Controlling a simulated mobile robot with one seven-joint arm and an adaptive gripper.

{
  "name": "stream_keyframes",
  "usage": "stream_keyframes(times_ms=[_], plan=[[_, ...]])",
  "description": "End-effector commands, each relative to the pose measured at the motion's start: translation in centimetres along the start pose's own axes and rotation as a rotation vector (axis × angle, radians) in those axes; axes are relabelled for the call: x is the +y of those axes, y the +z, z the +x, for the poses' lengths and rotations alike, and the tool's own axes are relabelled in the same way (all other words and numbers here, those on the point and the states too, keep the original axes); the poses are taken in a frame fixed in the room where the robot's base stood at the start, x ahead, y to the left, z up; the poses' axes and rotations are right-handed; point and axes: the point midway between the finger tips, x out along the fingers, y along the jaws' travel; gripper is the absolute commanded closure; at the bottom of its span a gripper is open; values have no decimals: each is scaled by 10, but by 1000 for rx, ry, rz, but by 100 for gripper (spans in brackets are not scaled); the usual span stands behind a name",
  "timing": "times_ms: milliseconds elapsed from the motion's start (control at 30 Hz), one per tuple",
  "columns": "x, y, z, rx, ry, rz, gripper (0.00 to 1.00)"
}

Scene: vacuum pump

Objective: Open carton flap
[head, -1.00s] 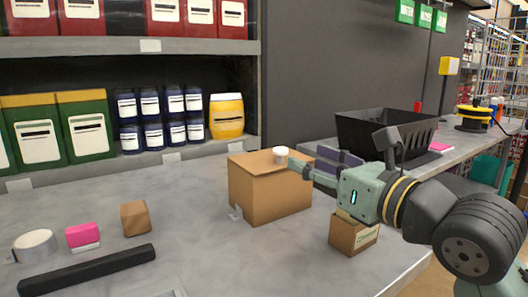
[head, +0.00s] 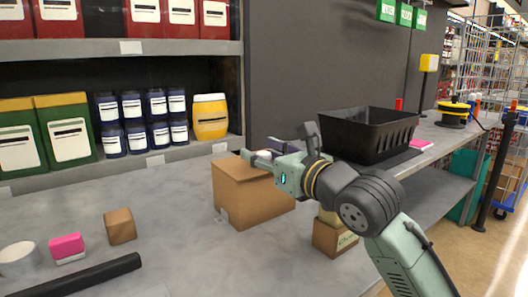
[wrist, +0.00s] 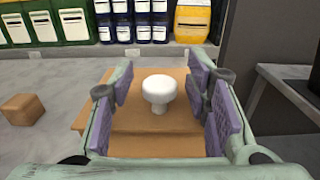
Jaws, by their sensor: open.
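The brown cardboard carton (head: 240,197) stands on the grey worktop, and its top looks closed. A white round knob-like piece (wrist: 158,88) on a short stem rises from the carton's top. In the wrist view the carton top (wrist: 118,118) shows under and behind it. My gripper (wrist: 161,90) is open, with purple finger pads on both sides of the white piece and a visible gap to each. In the head view my gripper (head: 258,157) reaches in from the right just over the carton top and mostly hides the white piece.
A smaller box (head: 333,238) stands right of the carton, below my arm. A black crate (head: 365,140) is behind on the right. A small brown block (head: 120,226), a pink item (head: 66,247), a roll (head: 20,259) and a black bar (head: 85,277) lie left. Shelves stand behind.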

Motion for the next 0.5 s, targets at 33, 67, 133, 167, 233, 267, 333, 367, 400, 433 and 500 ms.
stream_keyframes(times_ms=[33,67,133,167,233,267,333,367,400,433,500], plan=[[0,0,0,0,0,0,56],[0,0,0,0,0,0,56],[0,0,0,0,0,0,56],[0,0,0,0,0,0,57],[0,0,0,0,0,0,62],[0,0,0,0,0,0,64],[0,0,0,0,0,0,68],[0,0,0,0,0,0,70],[0,0,0,0,0,0,73],[0,0,0,0,0,0,75],[0,0,0,0,0,0,80]])
